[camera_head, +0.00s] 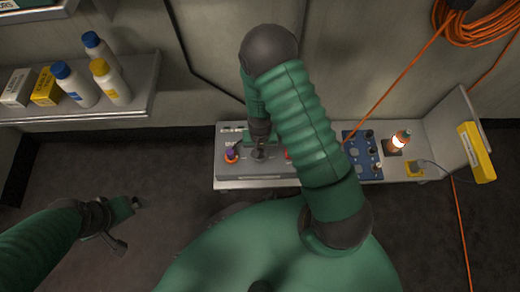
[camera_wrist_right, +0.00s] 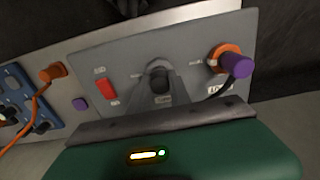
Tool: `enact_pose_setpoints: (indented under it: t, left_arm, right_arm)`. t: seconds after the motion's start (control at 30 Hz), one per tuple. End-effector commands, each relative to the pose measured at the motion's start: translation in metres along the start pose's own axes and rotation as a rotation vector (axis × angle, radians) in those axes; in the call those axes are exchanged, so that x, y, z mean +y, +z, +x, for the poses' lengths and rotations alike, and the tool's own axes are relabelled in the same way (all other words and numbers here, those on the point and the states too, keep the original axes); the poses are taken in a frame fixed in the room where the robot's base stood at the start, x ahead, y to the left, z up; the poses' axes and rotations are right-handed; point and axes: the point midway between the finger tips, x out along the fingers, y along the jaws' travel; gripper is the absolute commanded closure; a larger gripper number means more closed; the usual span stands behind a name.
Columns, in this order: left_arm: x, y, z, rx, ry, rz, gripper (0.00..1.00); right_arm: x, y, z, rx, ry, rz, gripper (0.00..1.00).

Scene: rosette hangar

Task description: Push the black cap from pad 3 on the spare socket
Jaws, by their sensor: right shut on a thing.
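My right gripper (camera_head: 259,153) reaches down onto the middle of the grey panel (camera_head: 285,168) on the bench. In the right wrist view its fingers (camera_wrist_right: 160,85) are shut on a black cap (camera_wrist_right: 159,76), at the spare socket in the panel's middle. The fingers hide the socket, so I cannot tell whether the cap is seated. The blue pad board (camera_head: 362,155) stands to the right in the head view, with several dark caps on it; its pad numbers are not readable. My left gripper (camera_head: 135,203) hangs above the floor at left, away from the bench.
A purple plug (camera_wrist_right: 236,66) sits in an orange ring beside the gripper, with a dark cord. A red switch (camera_wrist_right: 106,89) is on the other side. A lit lamp (camera_head: 399,141) and a yellow box (camera_head: 477,152) stand right.

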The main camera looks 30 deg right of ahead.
Motion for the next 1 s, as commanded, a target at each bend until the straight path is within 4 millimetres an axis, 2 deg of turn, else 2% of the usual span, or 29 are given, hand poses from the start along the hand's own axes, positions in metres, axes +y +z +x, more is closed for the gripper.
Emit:
enact_pose_setpoints:
  t: [0.77,0.8,0.93,1.0]
  left_arm:
    - [0.0000,-0.0002,-0.0010,0.000,0.000,0.000,0.00]
    - [0.0000,-0.0002,-0.0010,0.000,0.000,0.000,0.00]
    - [0.0000,-0.0002,-0.0010,0.000,0.000,0.000,0.00]
    - [0.0000,-0.0002,-0.0010,0.000,0.000,0.000,0.00]
  right_arm:
    - [0.0000,0.0004,0.0042,-0.001,0.000,0.000,1.00]
    - [0.0000,0.0004,0.0042,-0.001,0.000,0.000,0.71]
    - [0.0000,0.0004,0.0042,-0.001,0.000,0.000,0.54]
    - [0.0000,0.0003,0.0042,-0.001,0.000,0.000,0.51]
